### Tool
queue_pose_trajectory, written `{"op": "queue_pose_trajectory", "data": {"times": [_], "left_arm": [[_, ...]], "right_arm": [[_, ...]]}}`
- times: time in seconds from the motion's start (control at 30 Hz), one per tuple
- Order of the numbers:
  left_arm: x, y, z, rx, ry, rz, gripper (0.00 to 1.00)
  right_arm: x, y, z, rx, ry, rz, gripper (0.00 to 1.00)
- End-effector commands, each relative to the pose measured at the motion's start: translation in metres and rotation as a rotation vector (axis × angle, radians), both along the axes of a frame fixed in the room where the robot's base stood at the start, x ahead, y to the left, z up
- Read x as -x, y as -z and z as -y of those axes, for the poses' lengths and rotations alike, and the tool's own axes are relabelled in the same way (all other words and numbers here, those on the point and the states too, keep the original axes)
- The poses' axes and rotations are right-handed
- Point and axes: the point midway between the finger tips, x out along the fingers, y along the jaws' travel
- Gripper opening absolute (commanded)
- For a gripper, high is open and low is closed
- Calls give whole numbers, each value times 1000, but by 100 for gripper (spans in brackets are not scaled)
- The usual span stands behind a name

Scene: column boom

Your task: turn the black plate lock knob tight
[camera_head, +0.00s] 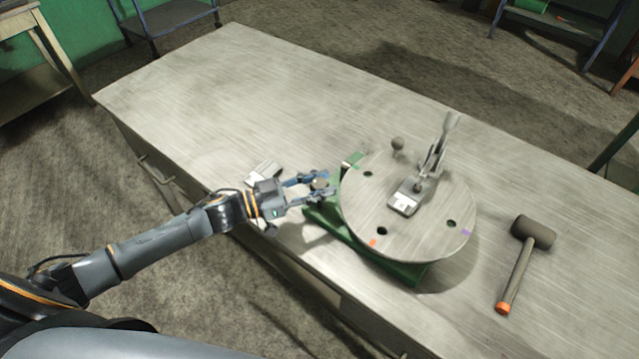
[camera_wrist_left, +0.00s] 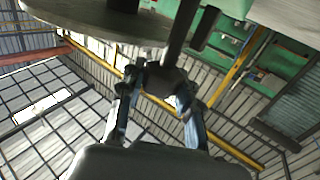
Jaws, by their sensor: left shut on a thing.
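The black plate lock knob (camera_head: 320,184) is at the left side of the green base (camera_head: 410,272), beside the round grey plate (camera_head: 365,212). My left gripper (camera_head: 322,185) reaches in from the left and is shut on the knob. In the left wrist view the knob shows as a dark block (camera_wrist_left: 165,79) between the two fingertips, partly hidden by them. The plate's underside (camera_wrist_left: 90,18) shows above it there. The knob's turned position cannot be told. My right gripper is not in view.
A toggle clamp (camera_head: 432,160) stands on the plate above a small piece with a white label (camera_head: 403,203). A small ball knob (camera_head: 398,143) is at the plate's far edge. The far-left table (camera_head: 215,90) is clear.

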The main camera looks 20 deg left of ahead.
Motion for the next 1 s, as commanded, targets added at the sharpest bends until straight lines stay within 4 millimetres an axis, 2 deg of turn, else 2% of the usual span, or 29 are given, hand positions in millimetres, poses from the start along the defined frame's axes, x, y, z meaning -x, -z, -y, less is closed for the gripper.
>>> {"op": "queue_pose_trajectory", "data": {"times": [0.4,0.97,1.0], "left_arm": [[-1,2,-1,-3,199,1,2],[0,2,0,-2,232,-2,2],[0,2,0,-2,232,-2,35]], "right_arm": [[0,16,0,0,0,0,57],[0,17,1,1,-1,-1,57],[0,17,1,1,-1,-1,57]]}}
